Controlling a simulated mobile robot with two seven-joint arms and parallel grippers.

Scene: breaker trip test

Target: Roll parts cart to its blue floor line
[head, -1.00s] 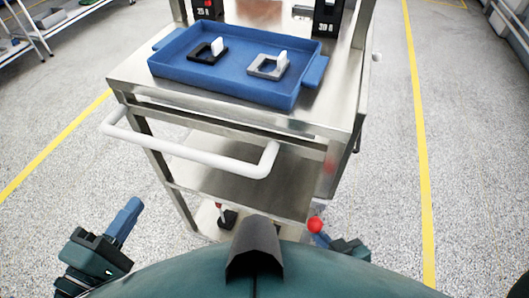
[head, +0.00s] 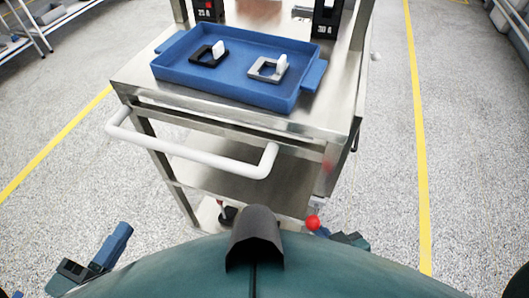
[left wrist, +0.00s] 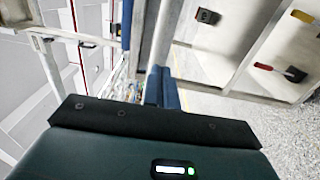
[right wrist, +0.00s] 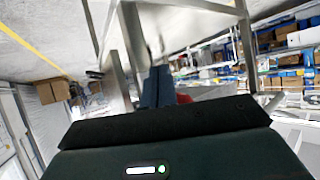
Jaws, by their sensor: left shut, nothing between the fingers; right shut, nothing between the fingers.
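The parts cart (head: 240,185) is a steel trolley straight ahead in the head view, with a white push handle (head: 190,155) on its near side. A blue tray (head: 225,85) lies on its top. My left gripper (head: 118,238) is low at the left, shut and empty, apart from the handle. Its blue fingers also show in the left wrist view (left wrist: 162,88). My right gripper shows in the right wrist view (right wrist: 157,88), shut and empty; in the head view it is mostly hidden at the bottom. I see no blue floor line in these frames.
The tray holds a black-framed part (head: 207,54) and a grey-framed part (head: 268,68). A red ball knob (head: 313,222) is low by the cart's right side. Yellow floor lines run left (head: 60,140) and right (head: 418,150), with clear speckled floor beside the cart.

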